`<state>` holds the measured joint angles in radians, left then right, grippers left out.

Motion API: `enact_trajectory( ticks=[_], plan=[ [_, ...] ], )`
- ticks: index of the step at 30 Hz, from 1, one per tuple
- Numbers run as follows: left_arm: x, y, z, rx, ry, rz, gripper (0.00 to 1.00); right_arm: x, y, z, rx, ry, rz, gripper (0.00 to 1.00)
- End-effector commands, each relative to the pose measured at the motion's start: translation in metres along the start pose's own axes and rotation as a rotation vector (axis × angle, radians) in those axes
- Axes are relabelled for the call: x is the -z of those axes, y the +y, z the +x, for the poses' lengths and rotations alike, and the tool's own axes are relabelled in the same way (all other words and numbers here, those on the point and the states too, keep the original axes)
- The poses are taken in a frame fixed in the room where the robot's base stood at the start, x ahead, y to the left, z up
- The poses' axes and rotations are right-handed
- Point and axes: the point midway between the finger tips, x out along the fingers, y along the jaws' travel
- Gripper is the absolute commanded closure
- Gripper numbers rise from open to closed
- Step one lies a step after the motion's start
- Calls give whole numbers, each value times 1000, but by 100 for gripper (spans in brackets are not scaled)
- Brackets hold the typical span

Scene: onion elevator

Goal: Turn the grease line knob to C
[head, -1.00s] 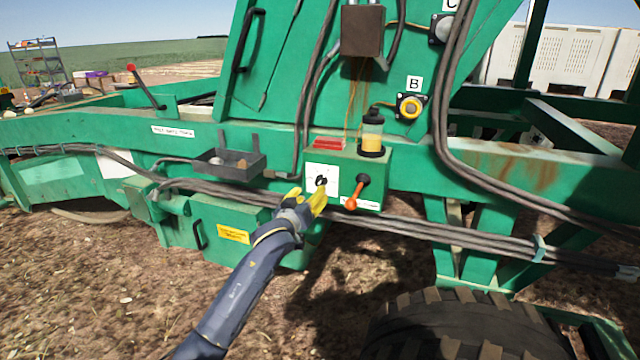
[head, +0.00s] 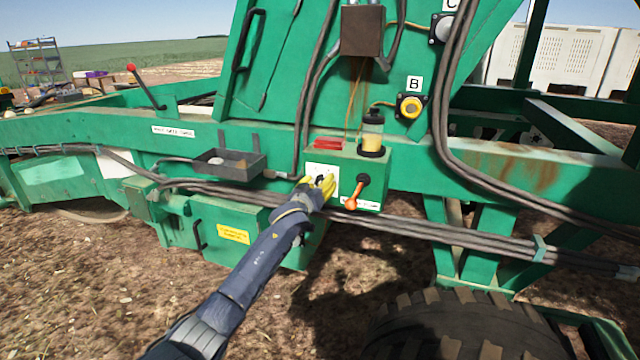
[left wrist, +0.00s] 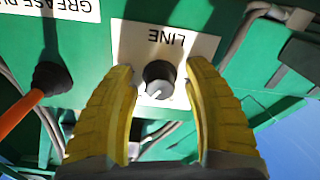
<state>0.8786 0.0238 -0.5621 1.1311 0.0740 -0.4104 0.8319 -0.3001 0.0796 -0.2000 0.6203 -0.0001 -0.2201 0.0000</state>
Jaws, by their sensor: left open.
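The grease line knob (left wrist: 159,80) is a small dark round knob with a pale pointer mark, on a white plate (left wrist: 140,45) reading "LINE", upside down in the left wrist view. Its letter markings cannot be read. My left gripper (left wrist: 163,78) has yellow fingers, open, one on each side of the knob; I cannot tell whether they touch it. In the head view my left gripper (head: 325,184) is at the white plate (head: 318,172) on the green pump box (head: 345,160) and hides the knob. My right gripper is not in view.
An orange-handled lever (head: 354,199) sits just right of the plate. A grease reservoir (head: 372,135) and red block (head: 328,143) stand on the box. Hoses (head: 420,229) run below. A grey tray (head: 230,164) is to the left, a fitting labelled B (head: 410,105) above right.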

Motion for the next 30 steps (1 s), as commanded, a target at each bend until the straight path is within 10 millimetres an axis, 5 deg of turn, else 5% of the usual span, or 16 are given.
enact_trajectory(
  ticks=[8,21,30],
  plan=[
    [0,0,0,0,0,0,50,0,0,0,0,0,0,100],
    [0,0,0,0,0,0,100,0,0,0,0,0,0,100],
    [0,0,0,0,0,17,100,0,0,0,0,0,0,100]
  ],
)
